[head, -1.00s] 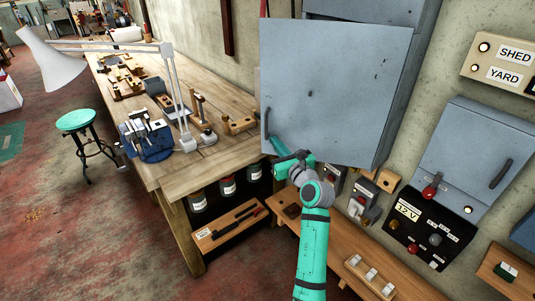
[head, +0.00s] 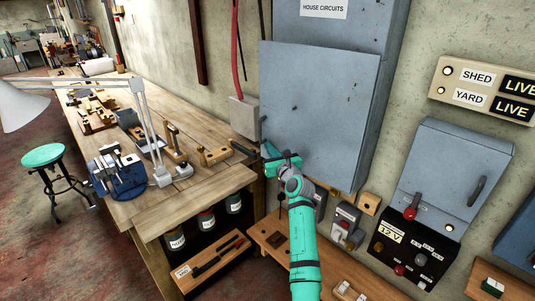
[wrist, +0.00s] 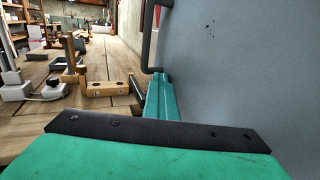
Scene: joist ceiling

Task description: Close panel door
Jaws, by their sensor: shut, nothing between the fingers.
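The large grey-blue panel door (head: 322,112) covers the front of a wall cabinet (head: 355,28) labelled HOUSE CIRCUITS. Its left edge stands out past the cabinet's left side. I cannot tell how wide the remaining gap is. In the wrist view, the door face (wrist: 245,65) fills the right side, and its dark handle (wrist: 147,38) is near the top centre. My green gripper (head: 268,150) is shut and empty at the door's lower left edge. In the wrist view, its fingers (wrist: 158,98) reach close below the handle; contact is unclear.
A wooden workbench (head: 205,182) with a lamp, vise and tools stands left. A grey wall box (head: 244,117) with a red conduit is beside the door. A smaller cabinet (head: 450,175) and a black 12 V panel (head: 410,252) are right. A low shelf (head: 270,235) lies below.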

